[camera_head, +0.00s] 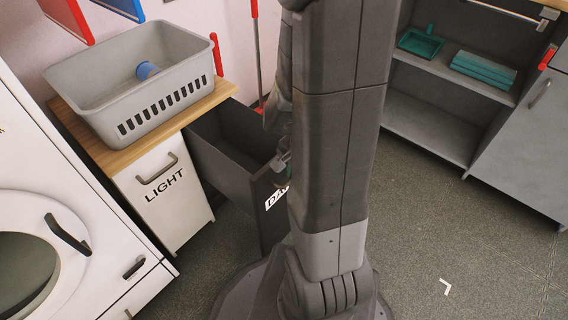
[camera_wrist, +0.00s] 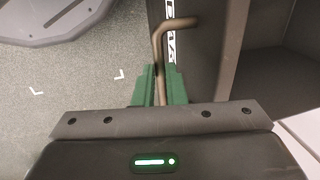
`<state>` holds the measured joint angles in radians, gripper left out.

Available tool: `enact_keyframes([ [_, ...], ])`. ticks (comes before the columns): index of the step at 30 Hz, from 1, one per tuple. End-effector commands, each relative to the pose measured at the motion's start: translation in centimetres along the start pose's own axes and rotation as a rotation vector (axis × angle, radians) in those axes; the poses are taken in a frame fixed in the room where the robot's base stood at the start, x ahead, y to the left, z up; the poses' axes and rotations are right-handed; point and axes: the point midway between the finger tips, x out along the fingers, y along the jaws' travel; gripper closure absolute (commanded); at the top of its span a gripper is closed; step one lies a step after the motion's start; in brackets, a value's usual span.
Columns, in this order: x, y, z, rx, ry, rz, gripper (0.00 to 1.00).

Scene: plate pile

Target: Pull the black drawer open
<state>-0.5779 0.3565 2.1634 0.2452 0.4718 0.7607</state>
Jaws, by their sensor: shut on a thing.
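The black drawer (camera_head: 234,160) stands pulled out from under the wooden counter, to the right of the white LIGHT drawer, and its inside shows. Its front bears a partly hidden white label (camera_head: 275,198). My gripper (camera_head: 282,160) is at the drawer's front, mostly hidden behind my arm in the head view. In the wrist view the green fingers of my gripper (camera_wrist: 160,88) are shut on the drawer's bent metal handle (camera_wrist: 159,50). The black drawer front (camera_wrist: 210,60) with its label runs beside the handle.
The white LIGHT drawer (camera_head: 165,195) is shut. A grey basket (camera_head: 140,100) with a blue item stands on the wooden counter (camera_head: 215,97). A washing machine (camera_head: 60,230) is at the left. Grey shelves (camera_head: 430,125) stand at the right. The floor (camera_head: 450,240) at right is clear.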

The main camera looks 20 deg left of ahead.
Motion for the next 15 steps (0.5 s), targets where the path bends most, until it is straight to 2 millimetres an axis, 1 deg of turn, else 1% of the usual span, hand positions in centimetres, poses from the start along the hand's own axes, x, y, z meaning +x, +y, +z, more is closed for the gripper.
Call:
enact_keyframes([
  [4, -0.12, 0.42, -0.10, -0.001, 0.003, -0.002, 1.00],
  [13, -0.13, 0.42, -0.10, -0.002, 0.003, -0.002, 1.00],
  [14, -0.13, 0.42, -0.11, -0.002, 0.003, -0.002, 0.85],
  [15, -0.12, 0.42, -0.10, -0.002, 0.003, -0.002, 0.78],
])
